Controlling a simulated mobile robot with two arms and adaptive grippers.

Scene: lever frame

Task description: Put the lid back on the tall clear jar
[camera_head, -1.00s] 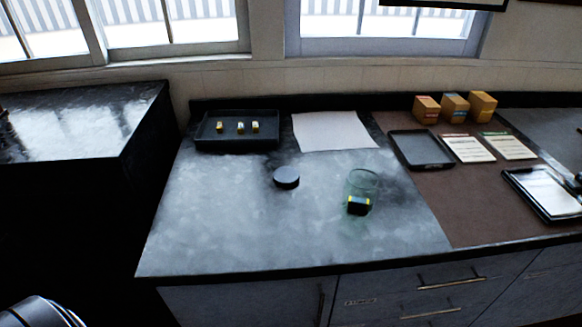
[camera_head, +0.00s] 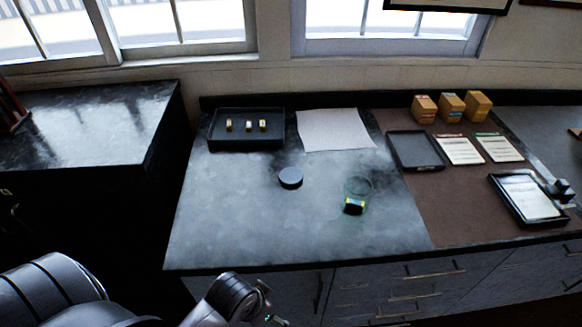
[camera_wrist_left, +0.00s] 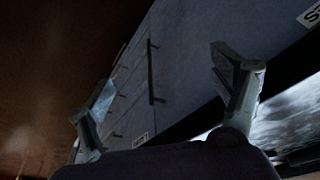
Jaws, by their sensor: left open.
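The tall clear jar (camera_head: 358,186) stands on the dark stone counter, right of the middle, with its mouth uncovered. My right gripper is not seen.
A black tray (camera_head: 246,144) with small yellowish pieces and a white sheet (camera_head: 336,130) lie at the back. On the brown mat (camera_head: 420,200) are an empty dark tray (camera_head: 416,151), cards and a framed tablet (camera_head: 527,197). The counter left of the lid is clear.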

